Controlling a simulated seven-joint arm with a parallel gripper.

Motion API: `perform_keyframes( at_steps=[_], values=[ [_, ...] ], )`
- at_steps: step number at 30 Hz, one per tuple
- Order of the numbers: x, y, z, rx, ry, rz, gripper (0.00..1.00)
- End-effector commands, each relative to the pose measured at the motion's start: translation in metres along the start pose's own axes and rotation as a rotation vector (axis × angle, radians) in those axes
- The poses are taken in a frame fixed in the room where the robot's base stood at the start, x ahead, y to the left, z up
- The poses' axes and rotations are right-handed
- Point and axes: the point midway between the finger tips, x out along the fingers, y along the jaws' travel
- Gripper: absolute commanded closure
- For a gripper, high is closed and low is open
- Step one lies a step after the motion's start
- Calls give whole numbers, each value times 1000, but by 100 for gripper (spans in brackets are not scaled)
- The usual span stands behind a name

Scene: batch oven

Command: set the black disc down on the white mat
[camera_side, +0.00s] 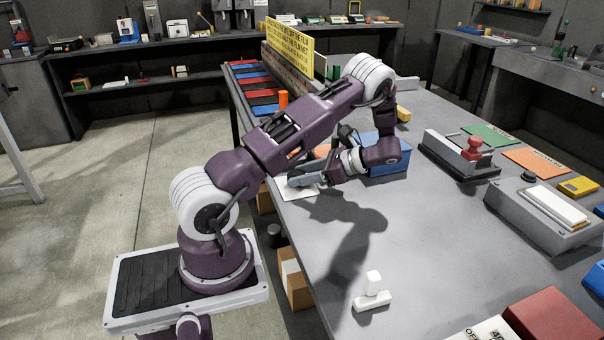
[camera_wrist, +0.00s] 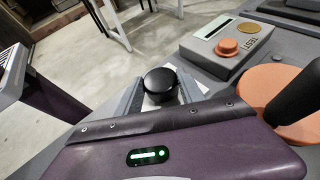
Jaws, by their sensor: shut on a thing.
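The black disc (camera_wrist: 160,85) shows in the wrist view between the two grey fingers of my gripper (camera_wrist: 161,92), which is shut on it. The white mat (camera_wrist: 203,87) shows in part just behind and beside the disc. In the side view the white mat (camera_side: 296,194) lies near the left edge of the grey table, with my gripper (camera_side: 303,181) low over it. The disc cannot be made out in the side view. Whether it touches the mat or hangs just above it, I cannot tell.
A grey test box (camera_wrist: 215,60) with an orange button (camera_wrist: 228,46) stands close by. An orange round plate (camera_wrist: 262,84) lies to the right in the wrist view. A blue box (camera_side: 388,163) stands behind my wrist. The table's front middle is clear around a white stamp-like piece (camera_side: 372,297).

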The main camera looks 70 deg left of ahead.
Motion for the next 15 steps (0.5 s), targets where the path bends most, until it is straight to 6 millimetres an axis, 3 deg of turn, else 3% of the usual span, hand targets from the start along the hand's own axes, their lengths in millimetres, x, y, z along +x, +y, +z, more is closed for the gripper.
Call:
perform_keyframes(
  at_steps=[15],
  values=[
    [3, 0, -5, 0, -1, 0, 100]
  ],
)
